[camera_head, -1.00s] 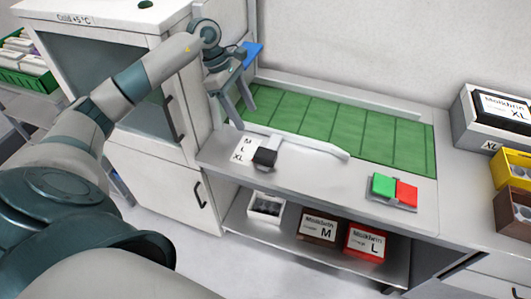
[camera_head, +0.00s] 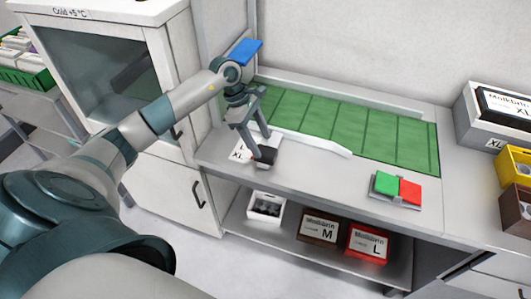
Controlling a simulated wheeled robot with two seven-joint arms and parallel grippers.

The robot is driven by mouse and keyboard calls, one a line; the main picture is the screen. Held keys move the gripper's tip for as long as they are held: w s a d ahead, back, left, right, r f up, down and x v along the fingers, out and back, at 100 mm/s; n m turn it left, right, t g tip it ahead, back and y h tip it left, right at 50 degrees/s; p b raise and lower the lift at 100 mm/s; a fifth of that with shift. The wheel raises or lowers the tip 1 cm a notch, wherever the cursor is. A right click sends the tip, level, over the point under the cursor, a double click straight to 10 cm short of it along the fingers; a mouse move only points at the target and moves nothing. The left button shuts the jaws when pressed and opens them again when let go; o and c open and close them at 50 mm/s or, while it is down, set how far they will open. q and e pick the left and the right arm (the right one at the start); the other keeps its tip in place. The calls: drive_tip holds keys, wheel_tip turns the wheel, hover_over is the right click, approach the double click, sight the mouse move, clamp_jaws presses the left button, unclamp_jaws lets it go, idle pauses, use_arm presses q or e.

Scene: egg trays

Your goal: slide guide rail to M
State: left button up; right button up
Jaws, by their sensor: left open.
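The white guide rail (camera_head: 315,143) lies along the front edge of the green belt. Its black handle (camera_head: 268,155) sits at the left end, beside a white scale plate (camera_head: 240,155). XL can be read on the plate; the M and L marks are hidden behind my gripper. The handle stands near the lower part of the scale; its exact mark cannot be told. My left gripper (camera_head: 262,147) is open, pointing down, with its fingers at the handle. Whether they touch it cannot be told. My right gripper is not in view.
The green belt (camera_head: 370,140) lies behind the rail. A green and red button box (camera_head: 397,190) sits at the front right. Boxes marked M (camera_head: 320,228) and L (camera_head: 367,243) stand on the shelf below. A fridge (camera_head: 110,60) stands left. The middle counter is clear.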

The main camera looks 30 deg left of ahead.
sight(265, 150)
use_arm(q)
drive_tip(key=shift+b+x, duration=0.55)
drive_tip(key=shift+x, duration=2)
